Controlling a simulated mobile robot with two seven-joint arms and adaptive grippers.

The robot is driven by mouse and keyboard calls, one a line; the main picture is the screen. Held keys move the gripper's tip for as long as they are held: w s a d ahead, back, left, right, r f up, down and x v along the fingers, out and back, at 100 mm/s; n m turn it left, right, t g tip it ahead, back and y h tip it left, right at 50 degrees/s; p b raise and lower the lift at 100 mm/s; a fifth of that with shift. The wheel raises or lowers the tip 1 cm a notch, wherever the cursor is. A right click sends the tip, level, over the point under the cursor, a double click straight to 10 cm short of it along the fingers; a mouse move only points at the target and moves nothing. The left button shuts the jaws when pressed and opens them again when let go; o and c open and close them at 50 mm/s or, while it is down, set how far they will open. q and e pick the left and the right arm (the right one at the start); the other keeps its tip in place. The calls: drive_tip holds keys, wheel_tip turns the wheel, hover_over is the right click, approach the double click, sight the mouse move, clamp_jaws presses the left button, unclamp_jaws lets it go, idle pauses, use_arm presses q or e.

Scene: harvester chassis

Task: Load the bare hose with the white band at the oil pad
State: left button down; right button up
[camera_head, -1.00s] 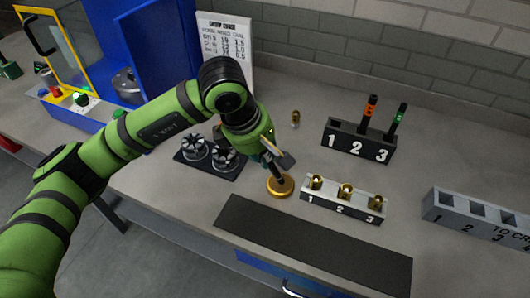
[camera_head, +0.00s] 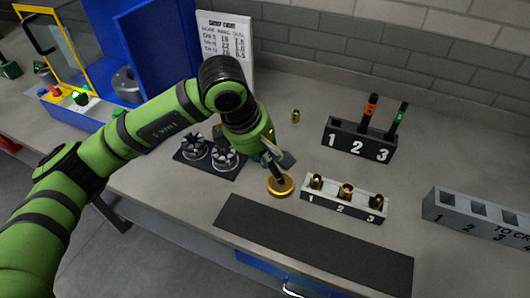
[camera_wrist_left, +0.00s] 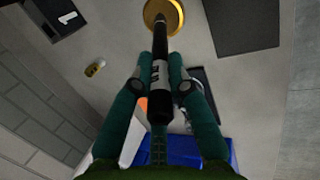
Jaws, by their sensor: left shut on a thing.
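My left gripper (camera_head: 268,148) is shut on a black hose (camera_head: 276,168). In the left wrist view the hose (camera_wrist_left: 161,100) lies between the two green fingers, with a white band marked in dark along it. The hose's far end is at the round gold oil pad (camera_head: 283,190), which also shows at the top of the left wrist view (camera_wrist_left: 156,10). I cannot tell whether the end touches the pad. My right gripper is not in view.
A white block (camera_head: 345,208) holds brass fittings. A black rack (camera_head: 340,141) holds orange-banded and green-banded hoses. A loose fitting (camera_head: 295,116) lies behind. A grey slotted crate (camera_head: 455,212) stands right. A dark mat (camera_head: 315,245) lies empty in front.

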use_arm(q)
drive_tip(key=shift+f+b, duration=0.15)
drive_tip(key=shift+b, duration=0.25)
idle(1.3)
wheel_tip(320, 180, up, 2)
drive_tip(key=shift+p, duration=0.4)
drive_tip(key=shift+r+p, duration=0.9)
drive_tip(key=shift+r, duration=1.7)
